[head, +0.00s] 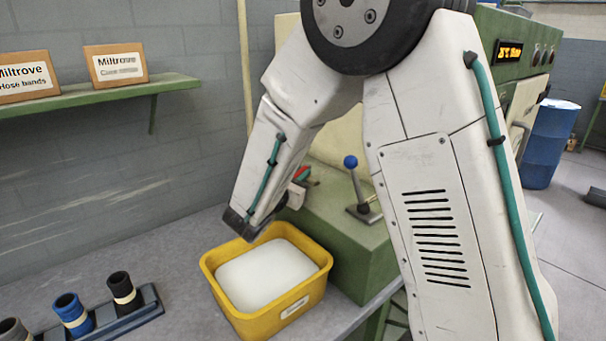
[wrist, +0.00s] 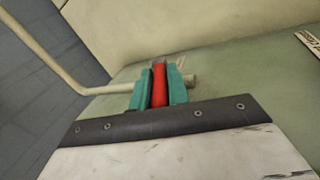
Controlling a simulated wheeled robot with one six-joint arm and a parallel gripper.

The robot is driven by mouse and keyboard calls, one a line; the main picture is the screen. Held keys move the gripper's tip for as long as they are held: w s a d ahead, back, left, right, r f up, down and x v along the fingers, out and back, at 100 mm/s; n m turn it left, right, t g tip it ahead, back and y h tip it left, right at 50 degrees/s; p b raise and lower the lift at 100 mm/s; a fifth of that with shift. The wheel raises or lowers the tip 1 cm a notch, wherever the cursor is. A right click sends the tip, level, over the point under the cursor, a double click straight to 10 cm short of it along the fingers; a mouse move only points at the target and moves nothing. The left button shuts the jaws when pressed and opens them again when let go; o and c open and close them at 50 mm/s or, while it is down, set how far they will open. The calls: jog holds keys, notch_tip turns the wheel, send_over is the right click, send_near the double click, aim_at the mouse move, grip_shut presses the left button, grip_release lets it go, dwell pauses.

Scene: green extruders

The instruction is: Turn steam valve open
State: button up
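The red handle (wrist: 159,84), which I take for the steam valve's, stands between the teal fingers of my gripper (wrist: 160,88) in the wrist view. The fingers sit close against both sides of it, with no clear gap. A cream pipe (wrist: 190,81) shows just behind the fingers. In the head view only a small red bit (head: 303,173) shows past my arm, beside the green machine housing (head: 335,215). The valve body and most of my gripper are hidden there.
A yellow bin (head: 312,304) with white contents stands on the bench below my forearm. A blue-knobbed lever (head: 352,163) rises from the green housing, right of my gripper. Hose pieces (head: 122,290) stand in a rack at lower left. A green shelf (head: 100,95) holds two boxes.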

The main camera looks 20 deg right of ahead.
jog(key=o, duration=0.3)
jog(key=v, duration=0.7)
jog(key=shift+s+a, duration=0.2)
jog(key=shift+a, duration=0.2)
